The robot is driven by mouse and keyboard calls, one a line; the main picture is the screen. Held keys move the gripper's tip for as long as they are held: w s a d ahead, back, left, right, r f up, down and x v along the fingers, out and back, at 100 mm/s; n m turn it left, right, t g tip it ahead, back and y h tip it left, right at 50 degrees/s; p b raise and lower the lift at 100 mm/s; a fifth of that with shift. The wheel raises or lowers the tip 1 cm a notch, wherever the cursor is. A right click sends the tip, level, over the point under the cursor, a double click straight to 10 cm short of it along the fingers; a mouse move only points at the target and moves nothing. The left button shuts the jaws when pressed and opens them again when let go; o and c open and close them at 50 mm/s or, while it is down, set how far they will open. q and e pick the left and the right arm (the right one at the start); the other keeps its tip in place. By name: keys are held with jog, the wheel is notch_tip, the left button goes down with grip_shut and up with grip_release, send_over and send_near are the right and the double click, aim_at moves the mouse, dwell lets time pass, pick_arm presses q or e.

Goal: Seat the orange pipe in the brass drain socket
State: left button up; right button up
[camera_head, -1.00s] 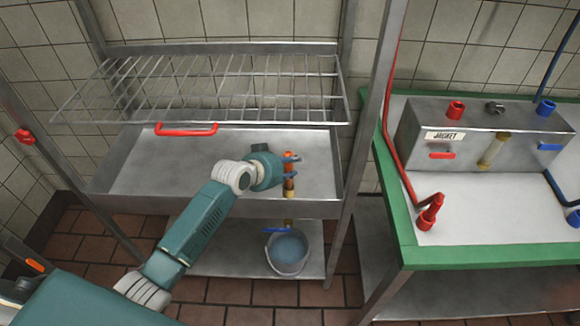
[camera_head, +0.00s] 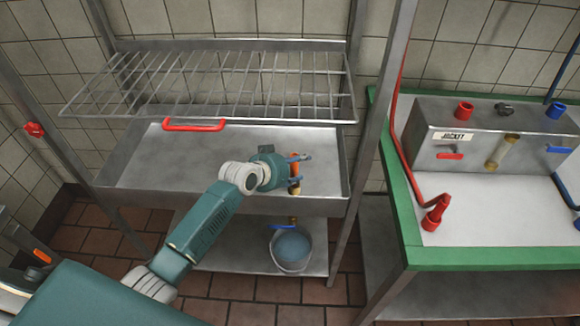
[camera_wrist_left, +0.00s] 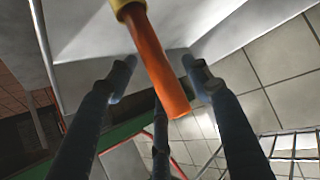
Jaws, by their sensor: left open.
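The orange pipe (camera_head: 295,168) stands roughly upright in the right part of the steel sink. Its lower end meets the brass drain socket (camera_head: 295,190); how deep it sits in it I cannot tell. My left gripper (camera_head: 303,168) is open around the pipe, with one finger higher and one lower. In the left wrist view the pipe (camera_wrist_left: 158,60) runs between the two spread fingers (camera_wrist_left: 160,76), with visible gaps on both sides, and the brass collar (camera_wrist_left: 128,5) shows at the top edge. My right gripper is not in view.
The steel sink (camera_head: 130,175) has a red handle (camera_head: 194,125) at its back. A wire rack (camera_head: 210,85) hangs above it. A bucket (camera_head: 291,262) stands below on a shelf. A green-edged bench (camera_head: 395,190) with a labelled steel box (camera_head: 428,120) is at right.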

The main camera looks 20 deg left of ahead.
pick_arm(q)
jog(key=v, duration=1.2)
jog(key=s+d+f+g, duration=0.35)
jog(key=s+f, duration=0.25)
jog(key=s, duration=0.5)
jog(key=s+f+n+g+y, duration=0.2)
jog(key=s+g+y, duration=0.15)
jog(key=s, duration=1.65)
notch_tip(320, 180, down, 26)
jog(key=s+g, duration=0.1)
jog(key=s, duration=0.1)
jog(key=s+a+f, duration=0.2)
jog(key=s+f, duration=0.6)
jog(key=s+a+f+g, duration=0.1)
jog(key=s+a+f, duration=0.1)
jog(key=s+f, duration=0.6)
jog(key=shift+s+f+m+g, duration=0.3)
jog(key=shift+s+f+m, duration=0.1)
jog(key=shift+s, duration=0.2)
